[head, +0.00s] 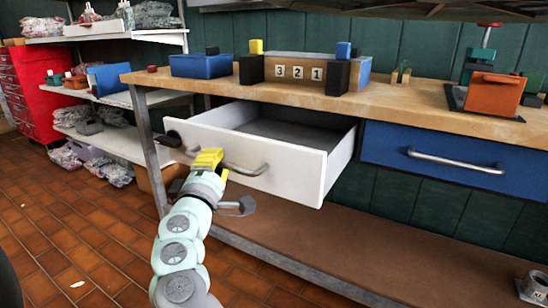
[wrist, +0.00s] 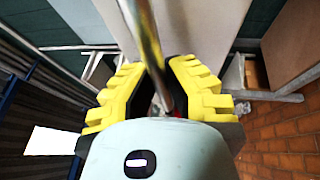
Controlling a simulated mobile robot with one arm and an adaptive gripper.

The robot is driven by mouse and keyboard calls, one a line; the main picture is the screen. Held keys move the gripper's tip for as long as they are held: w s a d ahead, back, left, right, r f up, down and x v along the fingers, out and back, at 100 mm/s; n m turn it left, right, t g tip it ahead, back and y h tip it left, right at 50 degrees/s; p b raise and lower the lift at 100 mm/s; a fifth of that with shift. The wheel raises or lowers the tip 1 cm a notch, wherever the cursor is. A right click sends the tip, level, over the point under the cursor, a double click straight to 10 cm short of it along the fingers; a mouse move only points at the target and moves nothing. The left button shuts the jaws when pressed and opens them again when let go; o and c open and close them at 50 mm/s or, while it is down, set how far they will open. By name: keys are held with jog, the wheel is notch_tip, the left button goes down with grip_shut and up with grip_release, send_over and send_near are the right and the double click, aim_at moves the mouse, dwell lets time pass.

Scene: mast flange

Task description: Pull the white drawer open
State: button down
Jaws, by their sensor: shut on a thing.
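The white drawer (head: 262,168) stands well out from under the wooden workbench, and its inside looks empty. A metal bar handle (head: 250,170) runs across its front. My gripper (head: 207,160), with yellow fingers, is at the left part of this handle. In the wrist view the handle (wrist: 148,45) runs between the two yellow fingers of my gripper (wrist: 163,92), which are shut on it. The white drawer front (wrist: 195,25) fills the top of the wrist view. My fingers hide part of the handle in the head view.
A closed blue drawer (head: 440,160) with its own handle is to the right. The wooden benchtop (head: 420,97) holds a blue bin (head: 201,66), number blocks and an orange box (head: 494,94). A brown lower shelf (head: 360,250) lies below.

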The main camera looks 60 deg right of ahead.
jog(key=shift+a, duration=0.8)
jog(key=c, duration=1)
grip_release()
jog(key=shift+s, duration=0.1)
jog(key=v, duration=0.7)
jog(key=shift+a, duration=0.15)
jog(key=shift+s, duration=0.1)
